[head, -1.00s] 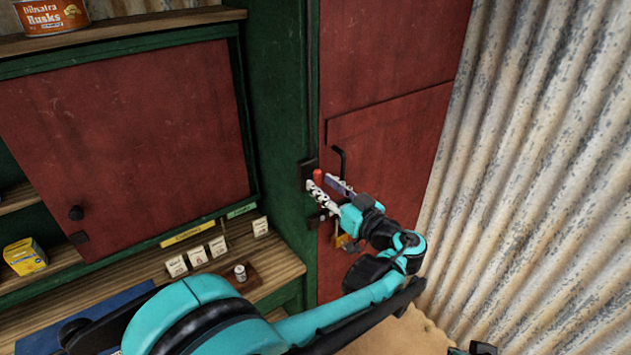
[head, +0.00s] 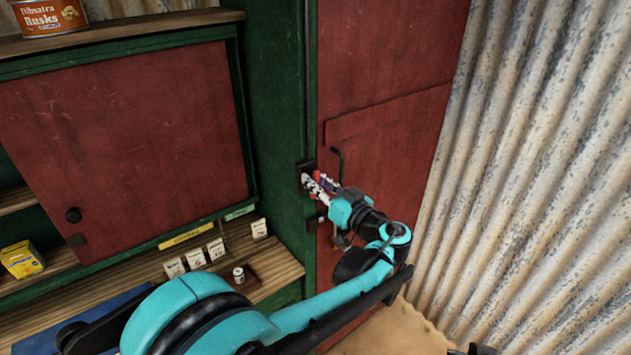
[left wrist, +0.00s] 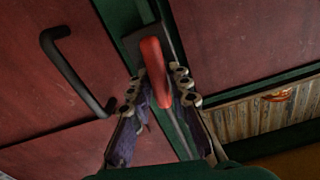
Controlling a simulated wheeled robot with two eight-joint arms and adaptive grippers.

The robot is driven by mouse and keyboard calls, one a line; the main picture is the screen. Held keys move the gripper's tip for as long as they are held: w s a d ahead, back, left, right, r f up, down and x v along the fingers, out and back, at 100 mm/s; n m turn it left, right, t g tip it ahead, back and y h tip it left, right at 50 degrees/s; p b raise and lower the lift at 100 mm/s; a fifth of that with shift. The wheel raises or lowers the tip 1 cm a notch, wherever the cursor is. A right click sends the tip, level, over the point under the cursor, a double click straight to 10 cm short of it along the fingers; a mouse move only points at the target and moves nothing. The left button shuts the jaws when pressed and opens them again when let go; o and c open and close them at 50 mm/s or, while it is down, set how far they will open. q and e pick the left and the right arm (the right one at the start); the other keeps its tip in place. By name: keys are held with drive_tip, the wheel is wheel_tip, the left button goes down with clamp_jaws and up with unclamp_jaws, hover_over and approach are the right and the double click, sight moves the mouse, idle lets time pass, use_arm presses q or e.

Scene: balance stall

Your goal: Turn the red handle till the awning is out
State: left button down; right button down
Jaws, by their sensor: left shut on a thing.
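The red handle (head: 317,174) is on a dark plate on the green post beside the red door. It also shows in the left wrist view (left wrist: 155,72), between my two fingers. My left gripper (head: 321,184) is shut on the red handle, with one finger on each side of it; it also shows in the left wrist view (left wrist: 161,90). The fingers partly cover the handle in the head view. The awning is not in view. My right gripper is not clearly in view.
A black bar handle (head: 338,163) stands out from the red door (head: 390,140), close to my left gripper. Corrugated metal (head: 520,180) rises at the right. A wooden counter (head: 270,272) with small cards and a weight lies at lower left.

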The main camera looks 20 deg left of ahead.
use_arm(q)
drive_tip(key=m, duration=0.4)
drive_tip(key=shift+w+d, duration=0.15)
drive_tip(key=c, duration=1.5)
unclamp_jaws()
drive_tip(key=v, duration=1.2)
drive_tip(key=shift+f, duration=0.1)
